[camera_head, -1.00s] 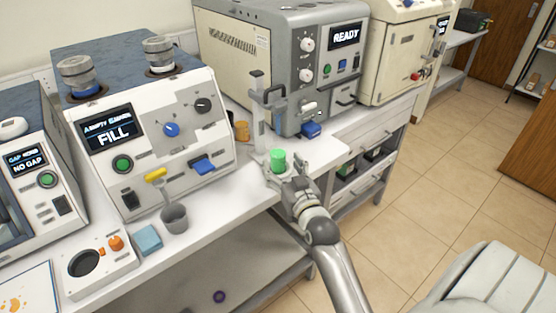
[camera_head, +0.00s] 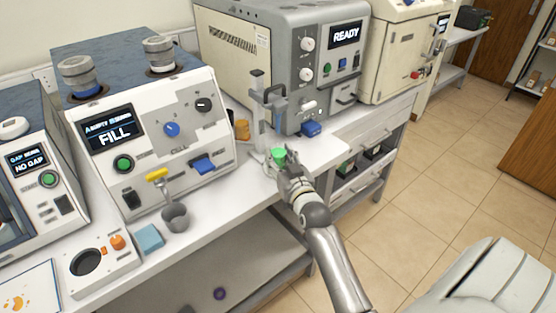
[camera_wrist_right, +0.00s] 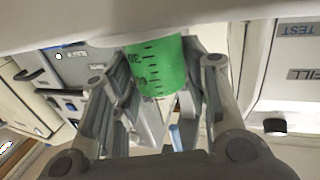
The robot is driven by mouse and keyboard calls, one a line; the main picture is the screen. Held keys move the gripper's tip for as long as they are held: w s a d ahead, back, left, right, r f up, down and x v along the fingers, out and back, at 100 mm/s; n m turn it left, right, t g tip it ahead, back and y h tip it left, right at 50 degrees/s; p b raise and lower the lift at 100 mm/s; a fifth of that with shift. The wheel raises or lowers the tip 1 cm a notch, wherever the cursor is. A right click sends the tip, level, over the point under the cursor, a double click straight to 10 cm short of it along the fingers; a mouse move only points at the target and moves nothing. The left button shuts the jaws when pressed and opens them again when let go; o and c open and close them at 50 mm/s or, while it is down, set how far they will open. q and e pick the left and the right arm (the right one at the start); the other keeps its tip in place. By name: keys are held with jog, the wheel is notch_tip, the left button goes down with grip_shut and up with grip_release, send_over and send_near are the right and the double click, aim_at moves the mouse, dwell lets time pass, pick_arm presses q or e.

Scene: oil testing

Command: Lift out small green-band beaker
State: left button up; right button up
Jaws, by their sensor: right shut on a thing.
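The small green-band beaker (camera_head: 279,154) is at the front edge of the bench, at the foot of an upright grey stand (camera_head: 258,120). My right gripper (camera_head: 286,163) is shut around it and hides part of it. In the right wrist view the beaker's green band (camera_wrist_right: 158,68) with dark graduation marks shows between the two fingers (camera_wrist_right: 160,95). I cannot tell whether its base touches a surface. My left gripper is not in view.
A grey machine reading READY (camera_head: 330,75) stands behind the stand. Open floor lies to the right.

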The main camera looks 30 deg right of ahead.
aim_at(280, 149)
jog(key=shift+r, duration=1.5)
jog(key=shift+s+a+r+b, duration=0.1)
jog(key=shift+s+r+b, duration=0.15)
jog(key=shift+b, duration=0.05)
jog(key=b+v, duration=0.2)
jog(key=v, duration=1.5)
jog(key=shift+s+b, duration=0.25)
jog(key=shift+b, duration=0.15)
